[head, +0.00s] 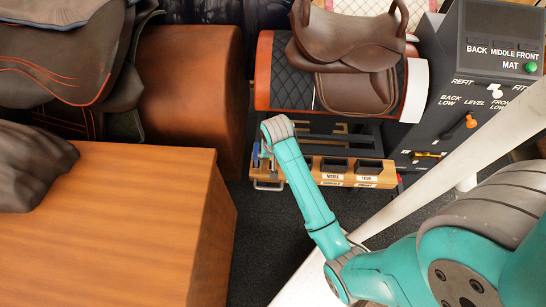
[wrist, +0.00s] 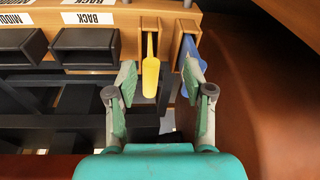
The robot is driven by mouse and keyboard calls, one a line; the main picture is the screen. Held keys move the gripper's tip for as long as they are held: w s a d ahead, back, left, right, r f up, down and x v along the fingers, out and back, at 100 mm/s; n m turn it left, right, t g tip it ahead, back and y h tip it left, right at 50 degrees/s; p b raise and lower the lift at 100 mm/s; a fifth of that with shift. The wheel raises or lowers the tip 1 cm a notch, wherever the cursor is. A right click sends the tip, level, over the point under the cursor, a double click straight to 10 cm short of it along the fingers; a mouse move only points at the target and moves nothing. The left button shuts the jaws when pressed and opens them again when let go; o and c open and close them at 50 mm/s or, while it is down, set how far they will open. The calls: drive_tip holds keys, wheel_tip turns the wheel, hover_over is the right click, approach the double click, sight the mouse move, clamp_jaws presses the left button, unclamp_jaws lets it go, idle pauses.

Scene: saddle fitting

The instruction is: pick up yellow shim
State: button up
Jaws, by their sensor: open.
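The yellow shim (wrist: 151,72) shows in the wrist view. It hangs out of a slot in a wooden rack (wrist: 212,21), its rounded end towards me. My gripper (wrist: 158,75) is open, with one finger on each side of the shim in the picture. Its left finger is apart from the shim, and its right finger overlaps a blue shim (wrist: 188,62) in the neighbouring slot. I cannot tell the height gap between fingers and shim. In the head view the wooden rack (head: 325,178) stands below the saddle stand, and my arm hides part of its left end.
Black holders labelled MIDDLE and BACK (wrist: 86,46) sit beside the yellow shim's slot. A brown curved stand (wrist: 262,95) is close on the right. In the head view a saddle (head: 345,40) rests on its stand, beside a dark control panel (head: 480,90) and a wooden cabinet (head: 120,230).

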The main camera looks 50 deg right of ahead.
drive_tip(key=w+d+r, duration=0.1)
drive_tip(key=r, duration=0.1)
drive_tip(key=w+d+r+m+g, duration=0.1)
drive_tip(key=d, duration=0.1)
drive_tip(key=w+d+r+g, duration=0.1)
drive_tip(key=r, duration=0.1)
drive_tip(key=shift+d+r+y, duration=0.3)
drive_tip(key=shift+y, duration=0.1)
wheel_tip(320, 180, down, 11)
drive_tip(key=shift+r, duration=0.2)
clamp_jaws()
